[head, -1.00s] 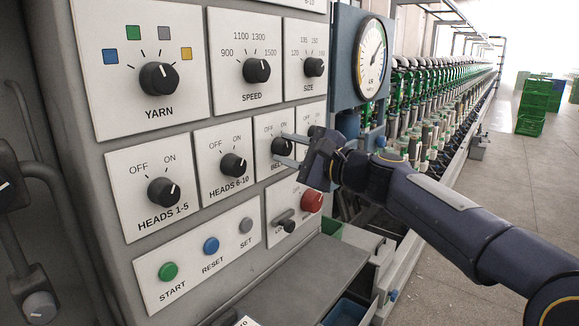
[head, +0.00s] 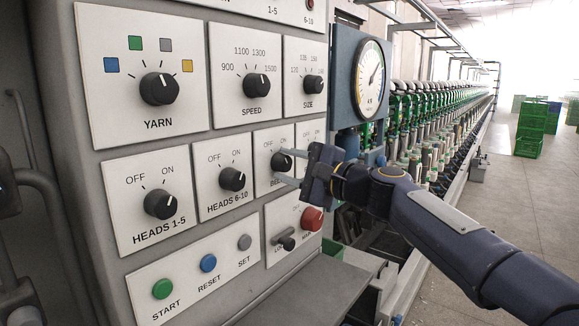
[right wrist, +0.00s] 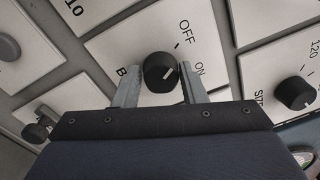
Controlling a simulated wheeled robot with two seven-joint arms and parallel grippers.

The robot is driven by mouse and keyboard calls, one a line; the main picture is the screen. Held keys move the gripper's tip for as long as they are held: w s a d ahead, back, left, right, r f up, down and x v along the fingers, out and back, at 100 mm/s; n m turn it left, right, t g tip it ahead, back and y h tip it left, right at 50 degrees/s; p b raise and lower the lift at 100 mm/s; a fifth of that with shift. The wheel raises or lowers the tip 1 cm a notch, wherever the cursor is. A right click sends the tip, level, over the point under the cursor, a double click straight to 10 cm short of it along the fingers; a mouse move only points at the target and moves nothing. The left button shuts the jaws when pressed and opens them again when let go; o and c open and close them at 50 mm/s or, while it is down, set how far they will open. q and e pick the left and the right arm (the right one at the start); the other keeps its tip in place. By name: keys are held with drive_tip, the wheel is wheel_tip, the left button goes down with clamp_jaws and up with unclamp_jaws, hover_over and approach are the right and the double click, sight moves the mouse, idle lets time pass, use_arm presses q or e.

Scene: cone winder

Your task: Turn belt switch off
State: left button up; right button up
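The belt switch (head: 281,161) is a black rotary knob on a white plate with OFF and ON marks, in the lower knob row. It shows large in the right wrist view (right wrist: 160,71). Its white pointer line slants toward the label side there; I cannot tell exactly which mark it meets. My right gripper (head: 285,168) is open at the knob, one finger above and one below in the head view. In the right wrist view the fingers (right wrist: 159,86) stand on either side of the knob; contact is unclear.
The heads 6-10 knob (head: 232,179) is left of the belt plate. A red knob (head: 312,218) and a small lever (head: 285,242) sit below. The pressure gauge (head: 369,78) stands above my right arm. Green crates (head: 530,130) stand far off on the open floor.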

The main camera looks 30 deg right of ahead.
drive_tip(key=o, duration=0.3)
drive_tip(key=b+v, duration=0.1)
drive_tip(key=v, duration=0.6)
drive_tip(key=shift+s, duration=0.4)
drive_tip(key=shift+d, duration=0.15)
